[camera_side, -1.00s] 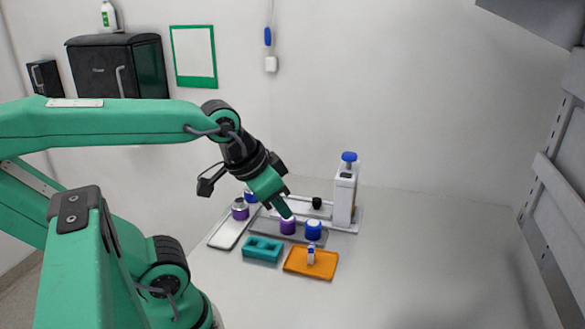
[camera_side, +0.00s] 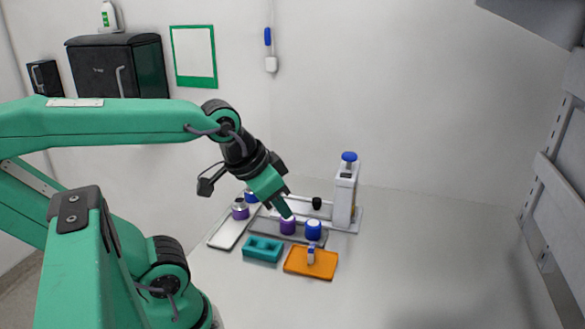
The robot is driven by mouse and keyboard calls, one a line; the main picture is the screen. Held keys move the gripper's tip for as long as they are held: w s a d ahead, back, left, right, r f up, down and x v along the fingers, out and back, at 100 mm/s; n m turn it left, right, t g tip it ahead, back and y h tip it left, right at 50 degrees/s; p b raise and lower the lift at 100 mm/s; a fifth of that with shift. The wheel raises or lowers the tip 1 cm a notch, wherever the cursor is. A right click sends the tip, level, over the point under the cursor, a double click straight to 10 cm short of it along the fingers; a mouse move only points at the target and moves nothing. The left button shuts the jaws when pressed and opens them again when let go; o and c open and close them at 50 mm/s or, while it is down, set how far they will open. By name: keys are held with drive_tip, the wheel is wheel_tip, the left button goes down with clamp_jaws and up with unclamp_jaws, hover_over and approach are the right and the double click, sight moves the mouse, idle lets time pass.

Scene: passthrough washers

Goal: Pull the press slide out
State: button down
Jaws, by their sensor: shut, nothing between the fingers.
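The press (camera_side: 345,195) stands at the back right of the work area, a white column with a blue knob on top. Its pale slide (camera_side: 310,207) runs left from the column at the base, with a small black knob (camera_side: 317,203) on it. My gripper (camera_side: 286,213) is shut and empty, pointing down and right. Its tip appears just above or in front of a purple jar (camera_side: 288,227); I cannot tell whether it touches. The gripper covers part of the slide's left side.
A blue jar (camera_side: 313,231) stands beside the purple one on a grey tray (camera_side: 262,228). A white tray (camera_side: 228,233) with jars lies left. The table's right side is clear.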

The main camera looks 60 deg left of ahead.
drive_tip(key=c, duration=1.3)
unclamp_jaws()
drive_tip(key=shift+r, duration=0.3)
drive_tip(key=shift+o, duration=1)
drive_tip(key=shift+r, duration=0.35)
drive_tip(key=w+a+r+g, duration=0.2)
drive_tip(key=w+a+r, duration=0.7)
drive_tip(key=w, duration=0.4)
drive_tip(key=g, duration=0.4)
hover_over(317, 199)
wheel_tip(317, 199, down, 6)
wheel_tip(317, 199, down, 18)
drive_tip(key=shift+f, duration=0.1)
drive_tip(key=shift+f, duration=3.8)
